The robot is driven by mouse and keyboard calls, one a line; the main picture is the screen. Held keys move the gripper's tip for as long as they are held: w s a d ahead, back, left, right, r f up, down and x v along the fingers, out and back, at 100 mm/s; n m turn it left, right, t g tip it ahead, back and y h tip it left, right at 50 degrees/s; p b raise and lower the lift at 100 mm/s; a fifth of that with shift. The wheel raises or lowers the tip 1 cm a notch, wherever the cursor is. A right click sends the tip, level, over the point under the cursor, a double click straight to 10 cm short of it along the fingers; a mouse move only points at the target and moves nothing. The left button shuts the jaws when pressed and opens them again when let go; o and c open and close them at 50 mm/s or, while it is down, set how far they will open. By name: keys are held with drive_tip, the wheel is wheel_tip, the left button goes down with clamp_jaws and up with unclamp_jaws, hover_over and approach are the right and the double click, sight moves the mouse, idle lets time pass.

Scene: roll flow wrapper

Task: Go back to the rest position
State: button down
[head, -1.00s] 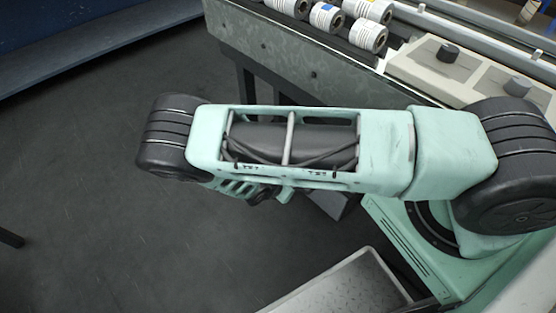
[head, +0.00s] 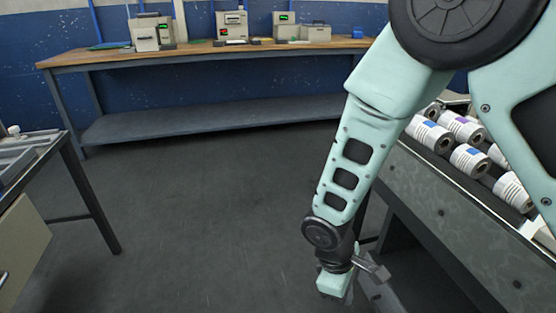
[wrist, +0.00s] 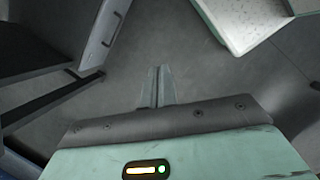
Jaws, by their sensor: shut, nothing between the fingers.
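My gripper (wrist: 157,86) shows in the wrist view with its two fingers together and nothing between them. It points down over bare grey floor. In the head view, my arm reaches down from the upper right, and its wrist end is low near the bottom centre. The fingers themselves are not clear in the head view.
Labelled rolls (head: 470,160) lie on the grey machine (head: 440,215) at the right, close to my arm. A long workbench (head: 200,54) with several devices stands at the back wall. A table (head: 70,175) stands at the left. The floor (head: 200,210) between is clear.

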drive_tip(key=s+r+m+t+y+p, duration=0.1)
drive_tip(key=s+r+m+y, duration=0.1)
drive_tip(key=s+r, duration=0.7)
drive_tip(key=s+r+m+y, duration=0.2)
drive_tip(key=s+r, duration=0.2)
drive_tip(key=r, duration=0.8)
wheel_tip(320, 180, up, 19)
drive_tip(key=p, duration=1.8)
drive_tip(key=shift+f, duration=0.2)
drive_tip(key=shift+d, duration=0.1)
